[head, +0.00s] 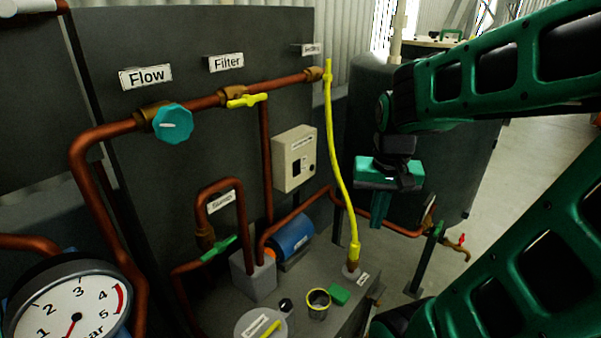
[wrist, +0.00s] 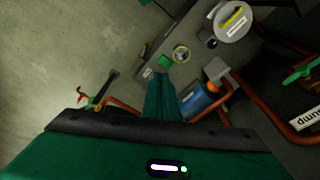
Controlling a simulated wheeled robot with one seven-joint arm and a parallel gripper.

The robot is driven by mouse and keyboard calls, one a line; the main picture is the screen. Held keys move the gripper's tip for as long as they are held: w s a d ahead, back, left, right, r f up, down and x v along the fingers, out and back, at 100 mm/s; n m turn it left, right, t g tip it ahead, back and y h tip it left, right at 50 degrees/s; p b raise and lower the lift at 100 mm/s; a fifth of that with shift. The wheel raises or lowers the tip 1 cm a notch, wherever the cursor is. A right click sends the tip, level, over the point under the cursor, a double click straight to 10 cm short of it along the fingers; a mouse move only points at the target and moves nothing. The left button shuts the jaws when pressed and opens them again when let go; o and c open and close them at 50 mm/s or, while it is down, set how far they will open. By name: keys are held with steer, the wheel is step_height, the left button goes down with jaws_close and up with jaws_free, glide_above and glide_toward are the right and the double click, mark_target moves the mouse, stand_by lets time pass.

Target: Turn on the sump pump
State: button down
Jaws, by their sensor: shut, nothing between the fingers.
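The sump pump appears to be the blue cylindrical motor (head: 291,238) with an orange end, beside a grey block low on the rig. It also shows in the wrist view (wrist: 199,101). A beige control box (head: 294,158) with a dark switch is on the panel above it; its small label is unreadable. A "Sump" label (head: 221,202) is by a looped copper pipe with a green valve handle (head: 219,249), also in the wrist view (wrist: 301,73). My gripper (head: 379,222) is shut and empty, pointing down, right of the box and apart from it. Its fingers show in the wrist view (wrist: 160,80).
A yellow hose (head: 341,160) hangs between the box and my gripper. A teal Flow knob (head: 173,123) and yellow Filter handle (head: 247,100) are on the upper pipe. A dark tank (head: 370,100) stands behind my gripper. Floor is clear at right.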

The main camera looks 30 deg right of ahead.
steer(key=w+d+m+t, duration=0.2)
steer(key=w, duration=1.2)
steer(key=w+d+m+t+h, duration=0.1)
steer(key=w+m+t, duration=0.2)
steer(key=w, duration=1.2)
steer(key=shift+w+d, duration=0.3)
steer(key=shift+d, duration=0.1)
steer(key=shift+f, duration=0.1)
